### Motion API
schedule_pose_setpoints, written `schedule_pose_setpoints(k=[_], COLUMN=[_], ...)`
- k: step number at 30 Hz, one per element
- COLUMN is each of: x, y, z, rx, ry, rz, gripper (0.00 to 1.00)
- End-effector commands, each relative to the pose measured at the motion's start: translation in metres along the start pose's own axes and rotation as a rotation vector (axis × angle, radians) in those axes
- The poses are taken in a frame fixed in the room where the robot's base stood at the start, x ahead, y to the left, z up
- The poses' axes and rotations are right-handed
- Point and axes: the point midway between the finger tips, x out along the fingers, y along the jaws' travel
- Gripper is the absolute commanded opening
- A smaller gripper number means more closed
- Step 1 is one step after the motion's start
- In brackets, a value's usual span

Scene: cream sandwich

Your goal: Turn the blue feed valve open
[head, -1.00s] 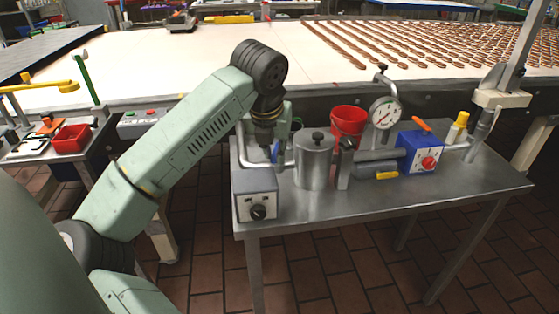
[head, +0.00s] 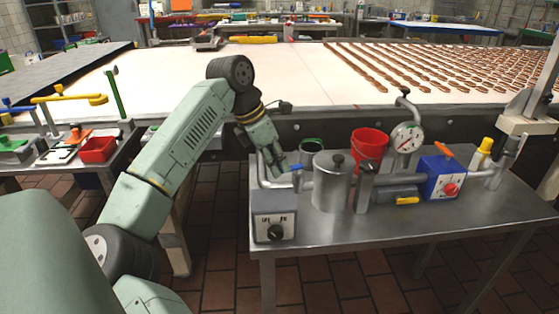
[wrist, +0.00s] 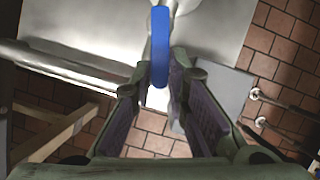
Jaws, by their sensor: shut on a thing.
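The blue valve handle (head: 297,167) sits on the pipe between the grey switch box and the steel pot on the metal table. In the wrist view the blue handle (wrist: 160,45) stands between my fingertips, seen nearly edge-on. My gripper (head: 284,169) reaches down to it at a slant from the back left. In the wrist view my gripper (wrist: 160,82) is shut on the handle near its fingertips. The valve body is largely hidden behind the handle and fingers.
The steel pot (head: 332,182) stands just right of the gripper. The grey switch box (head: 274,215) is in front. A red bucket (head: 369,146), a gauge (head: 407,138) and a blue box (head: 440,178) with an orange lever stand farther right. The table's front right is bare.

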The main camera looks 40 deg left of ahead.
Motion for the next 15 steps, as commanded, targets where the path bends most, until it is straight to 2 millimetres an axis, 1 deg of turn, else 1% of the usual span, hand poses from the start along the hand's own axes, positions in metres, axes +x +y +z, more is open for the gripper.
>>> schedule_pose_setpoints(k=[1, 6, 15], x=[-0.0029, -0.0018, -0.0003], y=[0.0025, 0.0072, 0.0109], z=[0.0016, 0.0016, 0.0015], rx=[0.025, 0.105, 0.168], ry=[-0.002, 0.0, 0.0], rz=[-0.011, -0.043, -0.067], gripper=[0.0, 0.0, 0.0])
